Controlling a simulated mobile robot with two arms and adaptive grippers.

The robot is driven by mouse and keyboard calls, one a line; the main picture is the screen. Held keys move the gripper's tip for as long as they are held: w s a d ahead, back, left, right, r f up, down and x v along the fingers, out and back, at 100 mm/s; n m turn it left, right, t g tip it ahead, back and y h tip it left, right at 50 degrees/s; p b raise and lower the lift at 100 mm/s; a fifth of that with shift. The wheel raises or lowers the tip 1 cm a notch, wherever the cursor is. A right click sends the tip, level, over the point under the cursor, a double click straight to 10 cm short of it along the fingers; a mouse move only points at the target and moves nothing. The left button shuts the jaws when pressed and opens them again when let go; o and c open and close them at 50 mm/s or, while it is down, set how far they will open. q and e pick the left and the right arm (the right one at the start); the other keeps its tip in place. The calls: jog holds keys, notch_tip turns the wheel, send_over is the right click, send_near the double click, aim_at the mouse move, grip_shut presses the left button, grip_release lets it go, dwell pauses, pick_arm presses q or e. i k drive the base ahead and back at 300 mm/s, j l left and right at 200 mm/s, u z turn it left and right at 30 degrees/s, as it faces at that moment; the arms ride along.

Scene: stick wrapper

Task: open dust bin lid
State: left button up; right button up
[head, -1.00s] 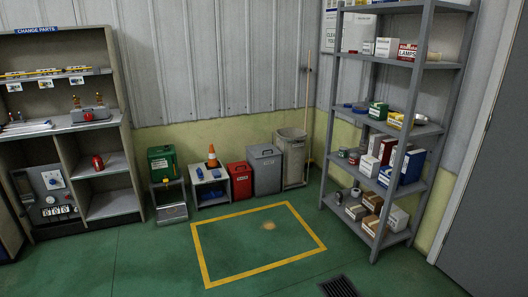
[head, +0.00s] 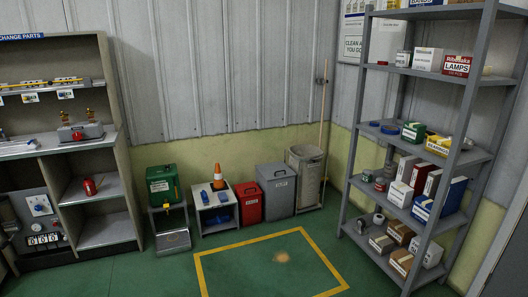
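Several bins stand in a row against the far wall in the head view. A small red bin (head: 249,203) with a label and a closed top is on the left. A larger grey bin (head: 277,192) with a label and a flat closed lid (head: 275,172) stands right beside it. A taller grey container (head: 306,180) stands to their right and looks open at the top. I cannot read the labels, so I cannot tell which is the dust bin. Neither of my grippers is in view.
A low stand (head: 218,222) with an orange cone (head: 218,174) and a green box (head: 165,186) are left of the bins. A broom handle (head: 325,120) leans right of them. A grey shelf rack (head: 350,190) stands at right. The yellow-outlined floor (head: 250,270) is clear.

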aim_at(275, 170)
jog(key=i+j+u, duration=0.1)
jog(key=i+u, duration=0.35)
jog(key=i, duration=1.65)
jog(key=i+j+z, duration=0.1)
jog(key=i+z, duration=0.25)
jog(key=i, duration=0.2)
jog(key=i+j+z, duration=0.2)
jog(key=i+z, duration=0.2)
jog(key=i+j+z, duration=0.35)
jog(key=i, duration=0.25)
jog(key=j, duration=0.1)
